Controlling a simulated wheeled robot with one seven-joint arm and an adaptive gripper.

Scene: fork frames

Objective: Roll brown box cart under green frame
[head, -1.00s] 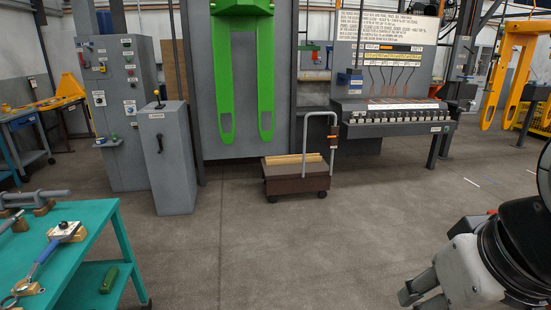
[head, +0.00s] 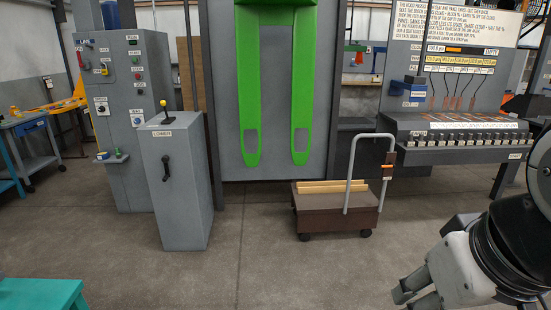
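The brown box cart (head: 330,219) stands on the floor right of centre in the head view, with small dark wheels and light wooden strips on its top. Its grey push handle (head: 350,168) rises at its right side and carries an orange and dark piece. The green frame (head: 249,95) hangs on a grey upright panel, its two long prongs pointing down. The cart is in front of and below the right prong, its top just under the prong tips in the picture. My gripper (head: 413,294) is at the lower right, fingers apart and empty, well short of the cart.
A grey pedestal with a yellow-knobbed lever (head: 180,185) stands left of the frame, before a control cabinet (head: 117,110). A sloped console (head: 462,135) is at the right. A teal table corner (head: 42,293) is at the lower left. The floor before the cart is clear.

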